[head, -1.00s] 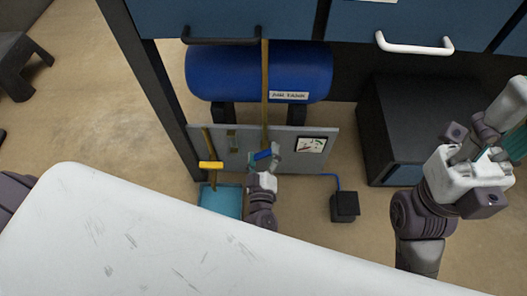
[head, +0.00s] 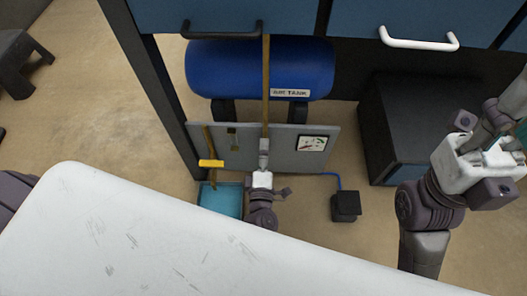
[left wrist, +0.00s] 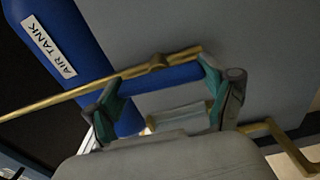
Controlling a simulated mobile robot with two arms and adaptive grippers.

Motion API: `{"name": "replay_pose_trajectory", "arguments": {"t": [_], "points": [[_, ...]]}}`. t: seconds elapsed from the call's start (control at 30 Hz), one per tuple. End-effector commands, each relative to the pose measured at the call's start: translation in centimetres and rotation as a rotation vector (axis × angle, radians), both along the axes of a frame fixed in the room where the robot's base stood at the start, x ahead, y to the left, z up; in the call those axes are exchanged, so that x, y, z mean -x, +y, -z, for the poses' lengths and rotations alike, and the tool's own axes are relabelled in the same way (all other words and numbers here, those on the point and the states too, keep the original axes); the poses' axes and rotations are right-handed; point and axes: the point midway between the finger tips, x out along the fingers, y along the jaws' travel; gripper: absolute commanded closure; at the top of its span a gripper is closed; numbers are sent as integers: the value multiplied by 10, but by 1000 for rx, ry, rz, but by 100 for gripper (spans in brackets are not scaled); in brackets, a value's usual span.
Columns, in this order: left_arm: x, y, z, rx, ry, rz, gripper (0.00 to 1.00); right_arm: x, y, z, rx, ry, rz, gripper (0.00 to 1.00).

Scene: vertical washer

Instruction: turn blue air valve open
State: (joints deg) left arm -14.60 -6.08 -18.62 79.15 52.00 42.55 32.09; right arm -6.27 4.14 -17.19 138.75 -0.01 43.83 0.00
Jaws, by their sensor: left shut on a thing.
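The blue air valve handle (left wrist: 170,75) shows in the left wrist view as a blue bar below a brass pipe (left wrist: 95,87). My left gripper (left wrist: 162,100) has one teal fingertip at each end of the bar and is shut on it. In the head view my left gripper (head: 263,150) is in front of the grey panel, over the lower end of the vertical brass pipe (head: 265,90), and hides the handle. My right gripper (head: 485,165) is at the right, away from the valve; its fingers do not show clearly.
A blue air tank (head: 255,68) stands behind the grey panel (head: 285,140). A yellow handle (head: 211,163) is left of the gripper, above a teal box (head: 220,197). A black box (head: 345,206) is on the floor. A white surface (head: 130,235) fills the foreground.

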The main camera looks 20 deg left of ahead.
Motion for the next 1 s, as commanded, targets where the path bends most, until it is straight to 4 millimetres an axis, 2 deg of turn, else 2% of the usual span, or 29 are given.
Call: {"name": "replay_pose_trajectory", "arguments": {"t": [0.67, 0.7, 0.8, 1.0], "points": [[0, 0, 0, 60, -16, 0, 52, 0, 1, -1, 6, -5, -1, 65], [0, 0, 0, 59, -16, 0, 12, 0, 1, -1, 5, -6, -1, 65], [0, 0, 0, 58, -16, 0, 0, 0, 1, -1, 5, -7, -1, 65], [0, 0, 0, 57, -16, 0, 0, 1, 0, -1, 5, -8, -1, 65]]}}
